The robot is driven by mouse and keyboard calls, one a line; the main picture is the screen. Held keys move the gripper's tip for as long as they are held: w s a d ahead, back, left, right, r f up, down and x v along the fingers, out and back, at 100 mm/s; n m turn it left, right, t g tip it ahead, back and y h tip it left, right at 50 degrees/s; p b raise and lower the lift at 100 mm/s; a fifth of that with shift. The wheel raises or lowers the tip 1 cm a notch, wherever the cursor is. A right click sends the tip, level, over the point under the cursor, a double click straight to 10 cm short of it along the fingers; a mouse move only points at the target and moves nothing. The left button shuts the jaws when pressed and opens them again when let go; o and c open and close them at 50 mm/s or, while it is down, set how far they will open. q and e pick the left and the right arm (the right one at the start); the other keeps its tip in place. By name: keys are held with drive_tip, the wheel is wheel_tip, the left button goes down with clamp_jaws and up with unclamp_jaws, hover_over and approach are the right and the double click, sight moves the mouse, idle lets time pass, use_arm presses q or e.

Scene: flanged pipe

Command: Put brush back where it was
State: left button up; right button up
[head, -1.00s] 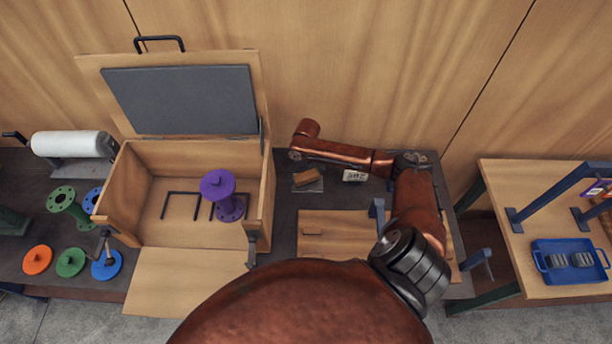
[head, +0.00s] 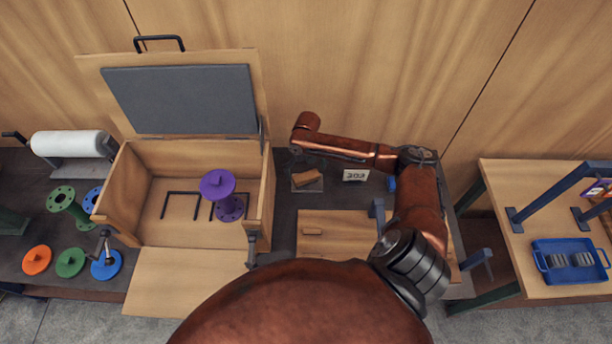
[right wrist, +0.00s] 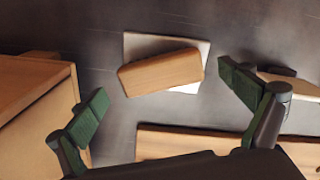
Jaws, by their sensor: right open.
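The brush, seen as a brown wooden block (head: 308,177), lies on a small pale grey pad (head: 299,188) at the back of the bench; its bristles cannot be seen. In the right wrist view the brush (right wrist: 160,72) lies askew on the pad (right wrist: 133,44), its left end reaching past the pad's edge. My right gripper (right wrist: 164,84) is open and empty, with its green-padded fingers spread on either side of the brush and apart from it. In the head view my arm hides most of this gripper. My left gripper is not in view.
An open wooden box (head: 125,190) holding a purple flanged pipe (head: 218,184) stands left of the brush. A wooden board (head: 335,222) lies in front. A side table with a blue tray (head: 570,279) is far right.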

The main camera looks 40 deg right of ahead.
sight(306, 175)
wheel_tip(306, 175, up, 9)
idle(0.3)
